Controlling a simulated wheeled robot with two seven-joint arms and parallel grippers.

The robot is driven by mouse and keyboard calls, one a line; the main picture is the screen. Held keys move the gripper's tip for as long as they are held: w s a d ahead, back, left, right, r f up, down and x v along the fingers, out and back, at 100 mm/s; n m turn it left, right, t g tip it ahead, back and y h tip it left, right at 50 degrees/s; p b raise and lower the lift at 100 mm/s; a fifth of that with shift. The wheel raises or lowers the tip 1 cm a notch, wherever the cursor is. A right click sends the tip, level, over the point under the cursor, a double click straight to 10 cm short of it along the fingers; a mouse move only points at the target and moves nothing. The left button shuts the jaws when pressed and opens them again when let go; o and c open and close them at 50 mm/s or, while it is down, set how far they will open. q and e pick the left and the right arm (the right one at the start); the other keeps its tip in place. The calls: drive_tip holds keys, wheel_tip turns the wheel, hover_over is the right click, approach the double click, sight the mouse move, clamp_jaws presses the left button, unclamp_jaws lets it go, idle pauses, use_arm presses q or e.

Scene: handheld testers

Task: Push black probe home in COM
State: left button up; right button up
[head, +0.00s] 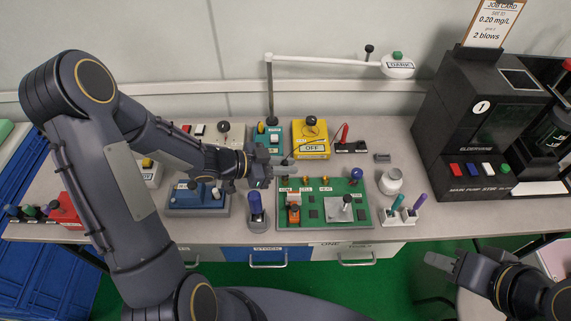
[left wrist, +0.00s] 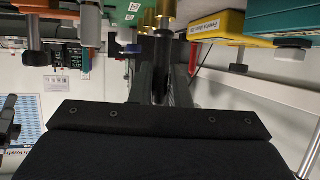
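The green circuit board (head: 327,222) lies on the bench with small white labels along its back edge; the leftmost appears to read COM (head: 284,190). My left gripper (head: 275,170) is just behind that back-left corner, above the bench. It appears shut on the dark black probe (head: 287,161), of which only a small part shows. In the left wrist view the fingers (left wrist: 166,75) are close together around something dark, near brass posts (left wrist: 166,14). My right gripper (head: 443,263) is off the bench's front edge, apparently empty.
The yellow meter (head: 311,146) reading OFF stands behind the board. A red probe (head: 345,132) stands in a black holder (head: 351,147) to its right. A black machine (head: 465,120) fills the right.

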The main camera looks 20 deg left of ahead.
use_arm(q)
drive_tip(key=o, duration=0.4)
drive_tip(key=shift+o, duration=0.2)
drive_tip(key=shift+r, duration=0.25)
wheel_tip(320, 180, up, 2)
drive_tip(key=shift+r+p, duration=0.2)
drive_tip(key=shift+p, duration=0.25)
drive_tip(key=s+d+r+p, duration=0.2)
drive_tip(key=s+d+r, duration=0.1)
drive_tip(key=s+r, duration=0.7)
drive_tip(key=s, duration=0.3)
drive_tip(key=shift+s+d+p, duration=0.25)
drive_tip(key=shift+d+p, duration=0.05)
drive_tip(key=shift+d, duration=0.1)
drive_tip(key=shift+w, duration=0.1)
